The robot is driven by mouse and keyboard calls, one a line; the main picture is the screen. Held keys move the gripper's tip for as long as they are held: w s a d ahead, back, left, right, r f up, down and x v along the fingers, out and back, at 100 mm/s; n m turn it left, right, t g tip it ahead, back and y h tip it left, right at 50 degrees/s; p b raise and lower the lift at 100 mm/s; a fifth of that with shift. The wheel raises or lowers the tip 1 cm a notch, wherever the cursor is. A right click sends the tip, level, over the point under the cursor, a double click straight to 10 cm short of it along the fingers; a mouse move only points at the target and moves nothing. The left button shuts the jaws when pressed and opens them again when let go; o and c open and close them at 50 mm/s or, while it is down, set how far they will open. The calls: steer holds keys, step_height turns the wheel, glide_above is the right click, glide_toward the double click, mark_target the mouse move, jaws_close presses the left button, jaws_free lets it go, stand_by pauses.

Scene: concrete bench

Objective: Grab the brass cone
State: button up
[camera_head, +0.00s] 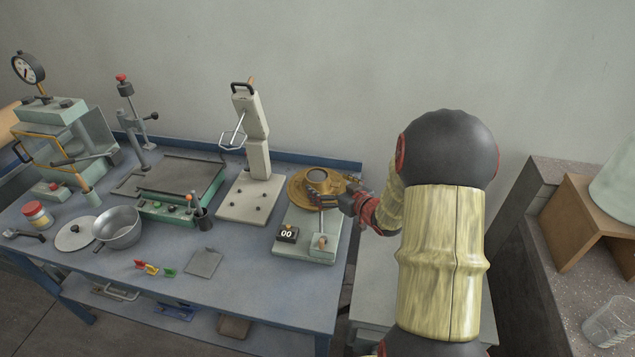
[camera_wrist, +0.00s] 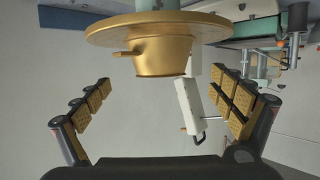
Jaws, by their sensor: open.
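The brass cone (camera_head: 322,181) sits on top of the pale green device with the counter reading 00, toward the right end of the blue bench. It has a wide flat flange. In the wrist view the brass cone (camera_wrist: 160,52) appears upside down, its narrower end pointing toward the middle, with a small brass tab at its side. My gripper (camera_head: 330,198) is open at the near right side of the cone. In the wrist view my gripper (camera_wrist: 164,105) has its fingers apart on both sides, the cone between and beyond them, with no contact visible.
The pale green device (camera_head: 318,248) stands under the cone. A white stand with a lever (camera_head: 257,160) is close on its left. A metal pot (camera_head: 118,228), coloured clips (camera_head: 155,268) and a grey plate (camera_head: 204,262) lie further left. A brown stand (camera_head: 575,215) is at right.

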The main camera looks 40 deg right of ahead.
mark_target(311, 174)
steer(key=b+x, duration=0.1)
steer(key=x, duration=0.2)
steer(key=b+x, duration=0.1)
steer(key=x, duration=0.2)
steer(key=shift+a+f, duration=0.1)
steer(key=shift+f, duration=0.15)
steer(key=shift+w+b, duration=0.3)
steer(key=shift+w, duration=0.1)
steer(key=shift+c, duration=0.7)
steer(key=c, duration=1.3)
